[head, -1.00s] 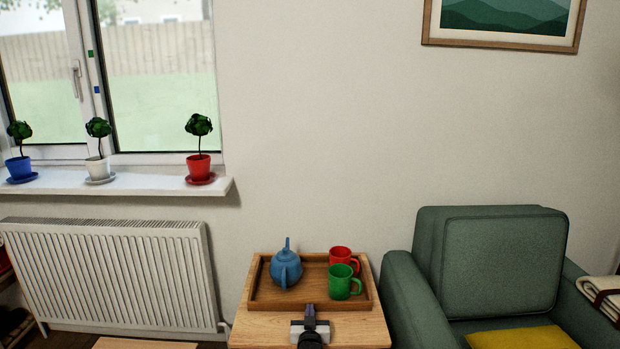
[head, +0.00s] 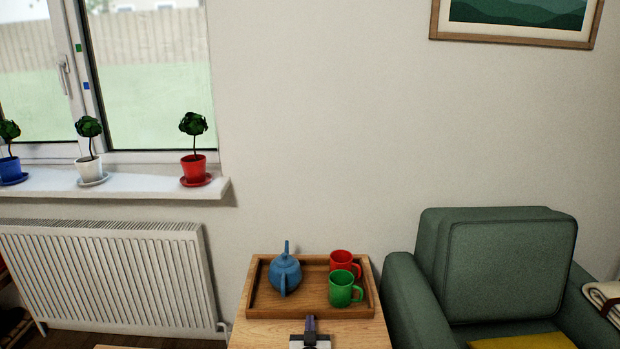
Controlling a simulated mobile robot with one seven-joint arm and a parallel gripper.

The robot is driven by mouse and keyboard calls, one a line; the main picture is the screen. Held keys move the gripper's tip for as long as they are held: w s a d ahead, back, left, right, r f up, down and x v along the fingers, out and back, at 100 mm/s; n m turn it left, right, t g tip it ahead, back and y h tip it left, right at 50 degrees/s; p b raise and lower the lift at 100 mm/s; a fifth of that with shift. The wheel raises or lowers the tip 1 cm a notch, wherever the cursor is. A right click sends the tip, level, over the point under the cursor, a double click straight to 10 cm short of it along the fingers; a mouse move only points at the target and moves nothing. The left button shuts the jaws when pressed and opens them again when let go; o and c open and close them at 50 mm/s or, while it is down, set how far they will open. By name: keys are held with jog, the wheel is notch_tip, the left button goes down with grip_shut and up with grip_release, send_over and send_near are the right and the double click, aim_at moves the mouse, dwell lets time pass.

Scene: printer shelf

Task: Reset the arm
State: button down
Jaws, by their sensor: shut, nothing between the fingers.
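My gripper (head: 310,326) shows at the bottom edge of the head view, in front of the wooden tray (head: 258,309). It is shut and empty, with its dark fingers together. Its tip is over the bare front part of the small wooden table (head: 365,335), apart from the tray's things in the picture. The rest of my arm is cut off by the lower edge.
The tray holds a blue teapot (head: 284,275), a red mug (head: 341,263) and a green mug (head: 342,290). A green armchair (head: 510,265) stands close on the right. A radiator (head: 105,275) and a windowsill (head: 125,186) with potted plants are on the left.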

jog(key=shift+s, duration=0.35)
